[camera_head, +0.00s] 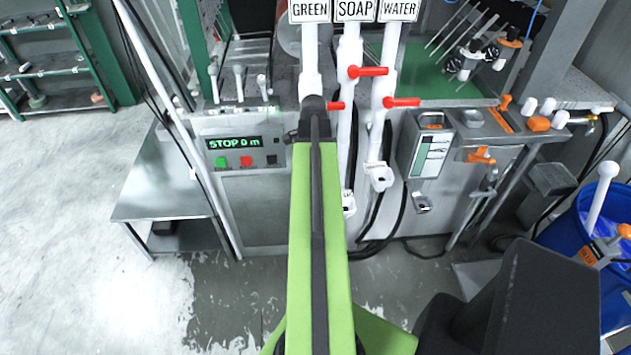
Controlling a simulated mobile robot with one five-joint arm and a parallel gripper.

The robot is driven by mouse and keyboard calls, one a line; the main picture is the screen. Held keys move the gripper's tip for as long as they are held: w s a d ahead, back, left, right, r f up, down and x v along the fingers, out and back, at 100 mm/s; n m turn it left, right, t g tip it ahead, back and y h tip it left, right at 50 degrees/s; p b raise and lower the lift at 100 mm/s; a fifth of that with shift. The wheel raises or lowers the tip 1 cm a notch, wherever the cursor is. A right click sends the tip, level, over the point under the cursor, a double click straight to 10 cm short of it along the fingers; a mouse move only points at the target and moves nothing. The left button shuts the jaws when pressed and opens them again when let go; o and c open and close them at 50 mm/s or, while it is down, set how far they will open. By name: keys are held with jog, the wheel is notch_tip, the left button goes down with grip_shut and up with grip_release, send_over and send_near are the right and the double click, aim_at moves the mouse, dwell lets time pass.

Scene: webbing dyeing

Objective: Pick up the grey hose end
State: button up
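Three white pipes hang under signs reading GREEN, SOAP and WATER. The pale end of the WATER pipe (380,178) and the pale end of the SOAP pipe (348,204) hang low before the machine front. A small grey fitting (422,203) sits to their right, below a panel box. I cannot tell which of these is the grey hose end. My green arm reaches forward up the middle and hides the lower GREEN pipe. The dark tip of my arm (313,112) is in front of that pipe; its fingers cannot be made out.
Red valve handles (368,71) stick out from the pipes. Black hoses (380,215) loop down to the floor. A steel table (165,180) stands left, a blue barrel (570,235) right. The left floor is clear.

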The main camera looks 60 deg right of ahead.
jog(key=shift+f, duration=0.25)
jog(key=shift+c, duration=0.2)
grip_shut()
jog(key=shift+r, duration=0.1)
